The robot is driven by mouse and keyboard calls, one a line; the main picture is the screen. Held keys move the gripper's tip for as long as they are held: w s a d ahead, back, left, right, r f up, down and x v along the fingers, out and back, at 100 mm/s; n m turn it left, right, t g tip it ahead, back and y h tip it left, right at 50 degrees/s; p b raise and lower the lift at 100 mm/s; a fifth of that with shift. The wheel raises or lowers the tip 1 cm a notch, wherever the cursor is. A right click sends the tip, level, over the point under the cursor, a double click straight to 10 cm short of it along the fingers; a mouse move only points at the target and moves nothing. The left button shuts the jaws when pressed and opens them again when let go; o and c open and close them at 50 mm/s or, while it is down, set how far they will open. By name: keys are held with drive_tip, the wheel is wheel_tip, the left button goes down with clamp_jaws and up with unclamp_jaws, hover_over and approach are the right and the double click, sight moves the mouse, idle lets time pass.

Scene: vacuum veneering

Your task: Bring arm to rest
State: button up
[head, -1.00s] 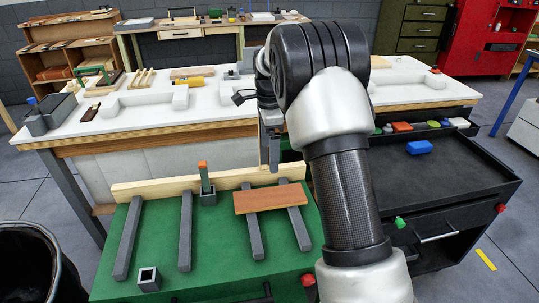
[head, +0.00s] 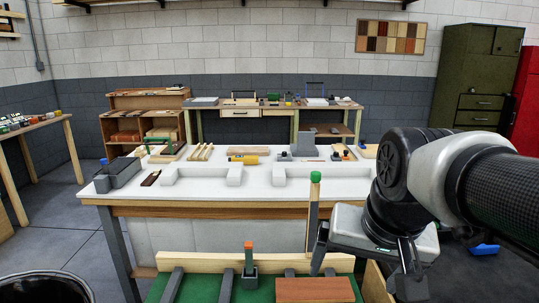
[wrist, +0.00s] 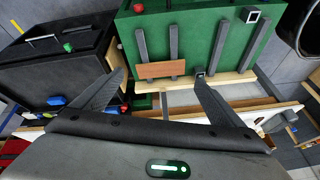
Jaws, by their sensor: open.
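My gripper (head: 364,280) is in the lower right of the head view, with its two dark fingers spread apart and pointing down. In the wrist view its fingers (wrist: 160,76) are wide apart, and nothing is seen held between them. A reddish-brown board (head: 315,290) lies on grey bars on the green table (head: 205,292), apart from the gripper. The board also shows in the wrist view (wrist: 161,70), lying across two bars. My arm comes in from the right edge of the head view.
A white-topped bench (head: 255,187) with pale blocks stands behind the green table. An orange-topped stick (head: 249,258) stands in a small holder. A green-topped stick (head: 314,205) stands close to my gripper's left finger. A black bin (head: 45,288) is at the lower left.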

drive_tip(key=s+f+n, duration=0.2)
drive_tip(key=s+n, duration=0.1)
drive_tip(key=s, duration=0.2)
wheel_tip(320, 180, up, 18)
drive_tip(key=p, duration=1.7)
drive_tip(key=shift+f+t, duration=0.25)
drive_tip(key=shift+t, duration=0.15)
